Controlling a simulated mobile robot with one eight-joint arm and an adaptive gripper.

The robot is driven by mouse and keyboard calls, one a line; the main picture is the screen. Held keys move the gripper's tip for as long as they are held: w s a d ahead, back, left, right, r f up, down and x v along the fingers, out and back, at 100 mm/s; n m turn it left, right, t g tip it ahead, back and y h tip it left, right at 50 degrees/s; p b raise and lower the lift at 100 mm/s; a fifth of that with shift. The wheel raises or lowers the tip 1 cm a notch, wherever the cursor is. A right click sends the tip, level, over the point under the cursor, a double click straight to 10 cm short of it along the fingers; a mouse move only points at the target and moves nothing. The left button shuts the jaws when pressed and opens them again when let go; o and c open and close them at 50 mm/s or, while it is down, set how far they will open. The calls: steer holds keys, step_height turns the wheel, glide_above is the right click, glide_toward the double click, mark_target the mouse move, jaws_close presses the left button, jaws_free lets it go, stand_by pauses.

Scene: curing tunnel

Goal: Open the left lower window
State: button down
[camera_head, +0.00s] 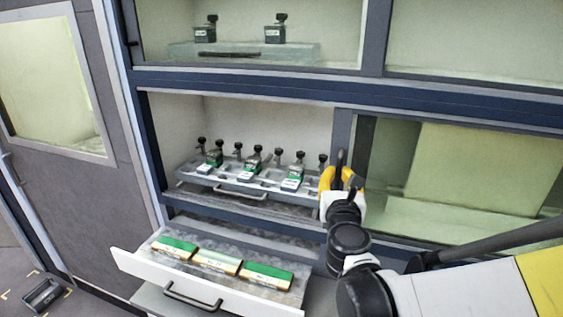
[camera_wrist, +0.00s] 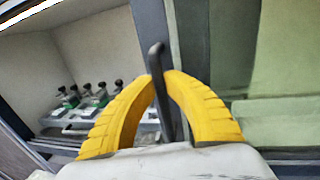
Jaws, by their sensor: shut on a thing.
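The left lower opening (camera_head: 265,125) of the cabinet shows a tray inside with no pane clearly visible across it. A dark vertical window frame (camera_head: 341,130) stands at its right side, beside the right lower pane (camera_head: 470,165). A dark upright handle (camera_wrist: 157,58) is at this frame. My gripper (camera_head: 343,178) is at the frame, with its yellow fingers closed around the handle; in the wrist view the fingers (camera_wrist: 160,78) meet at the bar. Whether the left window lies behind the right pane I cannot tell.
Upper windows (camera_head: 250,35) are above. A door (camera_head: 50,75) is at left.

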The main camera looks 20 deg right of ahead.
steer(key=c, duration=1.4)
jaws_free()
steer(key=shift+c, duration=0.2)
steer(key=v, duration=1.2)
